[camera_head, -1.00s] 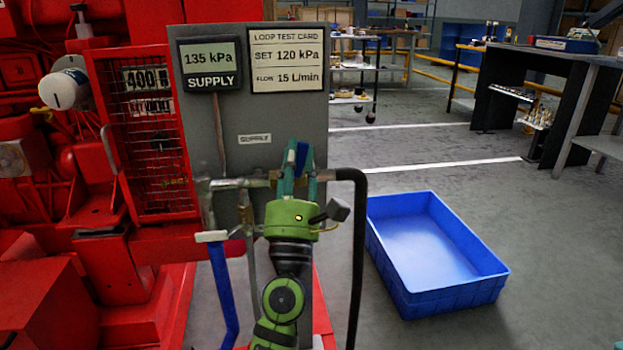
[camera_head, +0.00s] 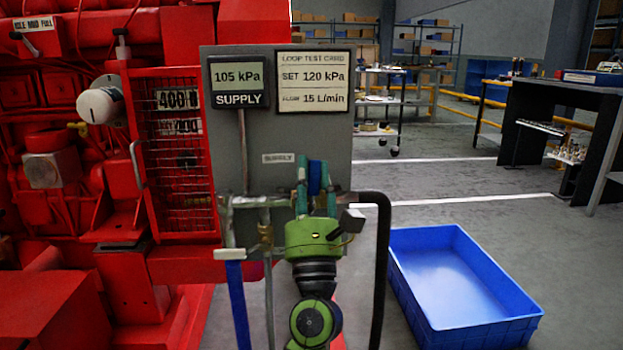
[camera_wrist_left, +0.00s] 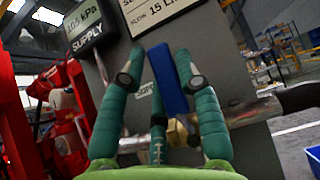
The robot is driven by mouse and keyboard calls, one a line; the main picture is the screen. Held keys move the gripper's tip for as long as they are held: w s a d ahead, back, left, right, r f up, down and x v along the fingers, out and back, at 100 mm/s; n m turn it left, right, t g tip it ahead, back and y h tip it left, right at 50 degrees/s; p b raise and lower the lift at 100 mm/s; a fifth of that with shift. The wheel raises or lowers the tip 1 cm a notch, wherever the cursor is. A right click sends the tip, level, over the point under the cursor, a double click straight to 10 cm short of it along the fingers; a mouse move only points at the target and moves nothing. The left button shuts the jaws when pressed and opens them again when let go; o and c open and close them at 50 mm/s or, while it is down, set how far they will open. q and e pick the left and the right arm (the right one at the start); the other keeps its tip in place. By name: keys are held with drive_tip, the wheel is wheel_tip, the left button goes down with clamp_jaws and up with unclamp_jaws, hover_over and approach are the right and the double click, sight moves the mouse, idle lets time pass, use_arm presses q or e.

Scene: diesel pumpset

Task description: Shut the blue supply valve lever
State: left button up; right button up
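The blue supply valve lever (camera_head: 315,178) stands near upright in front of the grey panel, right of the small SUPPLY label. It also shows in the left wrist view (camera_wrist_left: 167,82), above a brass valve body (camera_wrist_left: 178,132) on a metal pipe. My left gripper (camera_head: 317,175), green with teal fingers, is at the lever. Its fingers are apart on either side of the lever, which lies close to the right finger with a gap on the left. I cannot tell whether they touch. The supply display (camera_head: 238,76) reads 105 kPa. My right gripper is not in view.
The grey panel (camera_head: 230,150) carries a test card (camera_head: 313,82) reading SET 120 kPa. A black hose (camera_head: 382,260) runs down on the right. A blue bin (camera_head: 460,285) stands on the floor; red machinery fills the left.

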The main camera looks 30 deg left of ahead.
use_arm(q)
drive_tip(key=shift+o, duration=0.6)
drive_tip(key=shift+a, duration=0.1)
drive_tip(key=shift+f, duration=0.15)
drive_tip(key=v, duration=1.2)
